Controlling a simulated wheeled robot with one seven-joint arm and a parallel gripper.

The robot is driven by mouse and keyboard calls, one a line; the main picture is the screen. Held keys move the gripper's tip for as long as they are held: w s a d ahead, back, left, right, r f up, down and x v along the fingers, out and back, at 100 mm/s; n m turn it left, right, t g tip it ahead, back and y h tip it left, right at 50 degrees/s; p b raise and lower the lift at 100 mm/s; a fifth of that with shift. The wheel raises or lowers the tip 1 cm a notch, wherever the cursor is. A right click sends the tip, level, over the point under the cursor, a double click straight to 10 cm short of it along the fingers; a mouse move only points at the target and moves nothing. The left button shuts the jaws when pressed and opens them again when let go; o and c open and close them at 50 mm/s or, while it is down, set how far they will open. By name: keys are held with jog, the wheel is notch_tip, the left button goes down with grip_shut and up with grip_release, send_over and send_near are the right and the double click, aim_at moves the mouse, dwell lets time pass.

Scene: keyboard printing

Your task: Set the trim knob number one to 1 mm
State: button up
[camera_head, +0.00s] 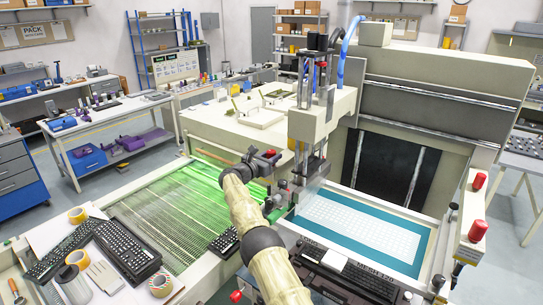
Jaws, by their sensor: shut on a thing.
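My arm reaches up from the bottom middle, and its dark wrist bends right toward the side of the printing head (313,165). My gripper (278,192) is small and dark at the front left of the head, beside the squeegee carriage. It is shut on a small knob there, which the gripper and wrist mostly hide. I cannot read a number or a millimetre scale on it. A red-topped part (270,153) shows close to the wrist.
A teal-framed screen (345,255) with white key shapes lies right of the head. A green-lit mesh bed (165,225) is left. Black keyboards (128,245) and tape rolls (160,284) lie on the left front table. A red button (478,231) stands on the right post.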

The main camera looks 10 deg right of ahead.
jog(key=shift+r, duration=0.1)
jog(key=o, duration=0.9)
jog(key=shift+a, duration=0.1)
jog(key=shift+o, duration=0.2)
jog(key=shift+s+a+f+b, duration=0.25)
jog(key=shift+a+b, duration=0.2)
jog(key=shift+b, duration=0.3)
jog(key=b+v, duration=0.2)
jog(key=shift+s+b, duration=0.2)
jog(key=shift+b, duration=0.1)
jog(key=b+v, duration=0.7)
jog(key=v, duration=0.7)
jog(key=shift+r, duration=0.2)
